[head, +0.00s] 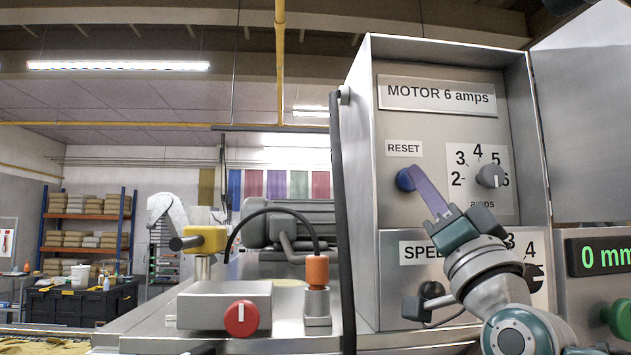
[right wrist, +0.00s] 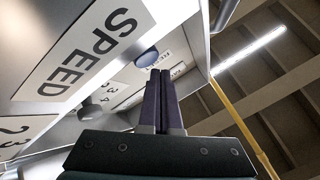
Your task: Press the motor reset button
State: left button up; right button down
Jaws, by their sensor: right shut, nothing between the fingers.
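In the right wrist view the button (right wrist: 146,57) lies just beyond the fingertips (right wrist: 161,72), slightly to the left. I cannot tell whether they touch it or whether the button is pressed in. My left gripper is not in view.
Right of the button is an amps dial (head: 490,176), with a MOTOR 6 amps sign (head: 437,95) above. Below is a SPEED panel with a dark knob (head: 432,290). The box door (head: 590,135) stands open at right. A red knob (head: 241,318) is on the machine at left.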

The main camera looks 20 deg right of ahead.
jog(key=shift+w, duration=0.1)
dwell(0.7)
jog(key=shift+w+d+b, duration=0.1)
jog(key=shift+w+b, duration=0.25)
jog(key=shift+b, duration=0.05)
jog(key=shift+w+d+b, duration=0.1)
jog(key=shift+w+b, duration=0.35)
jog(key=shift+b, duration=0.1)
dwell(0.5)
jog(key=shift+s, duration=0.1)
dwell(0.3)
jog(key=shift+s+y+p, duration=0.3)
jog(key=shift+s+p, duration=0.1)
jog(key=shift+p, duration=0.2)
jog(key=shift+s+a, duration=0.2)
jog(key=shift+s, duration=0.2)
